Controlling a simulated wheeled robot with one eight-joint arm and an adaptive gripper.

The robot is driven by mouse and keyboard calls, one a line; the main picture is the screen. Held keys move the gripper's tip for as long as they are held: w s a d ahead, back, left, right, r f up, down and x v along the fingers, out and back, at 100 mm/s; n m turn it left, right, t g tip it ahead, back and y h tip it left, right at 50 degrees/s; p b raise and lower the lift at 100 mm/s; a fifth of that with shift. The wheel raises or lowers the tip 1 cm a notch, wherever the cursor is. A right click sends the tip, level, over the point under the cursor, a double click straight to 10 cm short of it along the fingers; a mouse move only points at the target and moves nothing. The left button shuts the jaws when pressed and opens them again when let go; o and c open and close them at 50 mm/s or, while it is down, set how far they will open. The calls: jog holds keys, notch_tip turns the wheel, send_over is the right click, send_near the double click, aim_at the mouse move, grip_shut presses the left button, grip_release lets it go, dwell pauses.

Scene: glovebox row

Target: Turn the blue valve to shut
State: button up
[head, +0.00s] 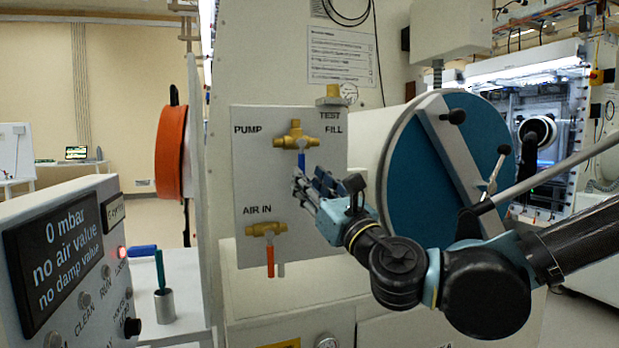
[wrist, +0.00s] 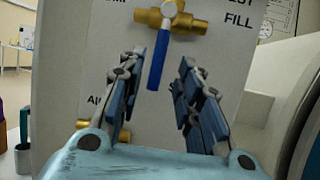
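The blue valve has a brass body (head: 297,136) on a pale panel, between the PUMP and FILL labels and under TEST. Its blue handle (head: 302,158) hangs straight down. In the wrist view the brass body (wrist: 170,18) is at the top and the blue handle (wrist: 157,65) points down. My gripper (head: 309,180) is open and empty, just below and in front of the handle. In the wrist view my gripper (wrist: 163,62) has a finger on each side of the handle, the left one closer. I cannot tell whether the handle's end is between the fingertips or beyond them.
A second brass valve (head: 265,230) with a red handle (head: 270,261) sits below, by AIR IN. A round teal door (head: 420,165) with a crossbar stands close right of my gripper. A console (head: 55,255) reading 0 mbar and a metal cup (head: 164,307) are at left.

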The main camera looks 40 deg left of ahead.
jog(key=v, duration=0.8)
jog(key=shift+d+f, duration=0.1)
dwell(0.5)
